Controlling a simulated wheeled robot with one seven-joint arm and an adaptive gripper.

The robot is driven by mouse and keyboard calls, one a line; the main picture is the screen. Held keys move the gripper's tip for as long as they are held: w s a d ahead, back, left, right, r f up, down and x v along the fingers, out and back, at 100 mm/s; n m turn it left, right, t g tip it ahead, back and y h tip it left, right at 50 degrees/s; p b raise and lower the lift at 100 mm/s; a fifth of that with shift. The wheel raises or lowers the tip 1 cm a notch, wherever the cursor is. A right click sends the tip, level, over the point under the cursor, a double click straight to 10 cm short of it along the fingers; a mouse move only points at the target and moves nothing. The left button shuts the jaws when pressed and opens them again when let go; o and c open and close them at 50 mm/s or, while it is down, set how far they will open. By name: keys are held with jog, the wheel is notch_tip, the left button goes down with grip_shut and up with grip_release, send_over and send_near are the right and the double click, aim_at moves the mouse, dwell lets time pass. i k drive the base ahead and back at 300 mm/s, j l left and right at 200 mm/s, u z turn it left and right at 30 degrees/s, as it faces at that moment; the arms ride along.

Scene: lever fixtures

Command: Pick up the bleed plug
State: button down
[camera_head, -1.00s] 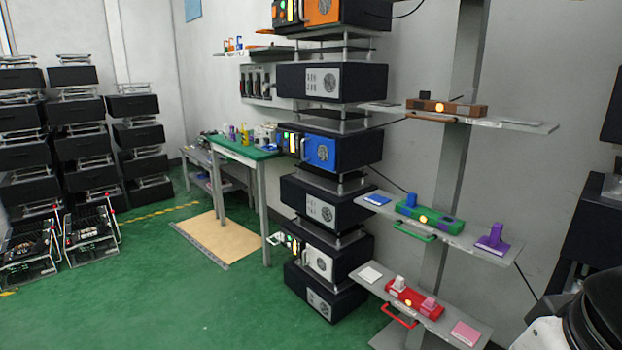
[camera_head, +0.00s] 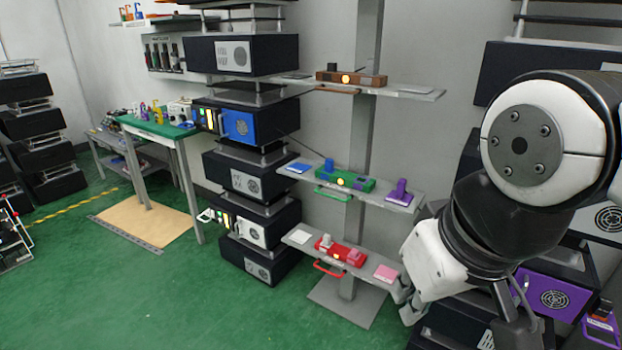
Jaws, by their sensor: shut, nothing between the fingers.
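I cannot tell which piece is the bleed plug; none is readable by name at this distance. Small pieces stand on the wall shelves: a blue block (camera_head: 329,166) on the green fixture (camera_head: 345,180), a purple upright piece (camera_head: 400,190) to its right, and pale and pink blocks on the red fixture (camera_head: 341,250). My arm fills the right side. Part of my gripper (camera_head: 515,325) shows below it at the bottom edge, shut and empty, apart from these shelves in the picture. Its fingertips are hard to make out.
A brown fixture (camera_head: 351,78) sits on the top shelf. A stack of dark units (camera_head: 245,165) stands left of the shelves. A green-topped table (camera_head: 158,128) with small items is further left. Purple-fronted equipment (camera_head: 553,296) is at lower right. The green floor (camera_head: 130,300) in front is clear.

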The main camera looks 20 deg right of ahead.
aim_at(601, 306)
jog(key=z, duration=1.9)
jog(key=l+u, duration=0.25)
jog(key=l, duration=0.5)
jog(key=j+z, duration=0.25)
jog(key=j, duration=0.4)
jog(key=j+z, duration=0.25)
jog(key=j, duration=0.45)
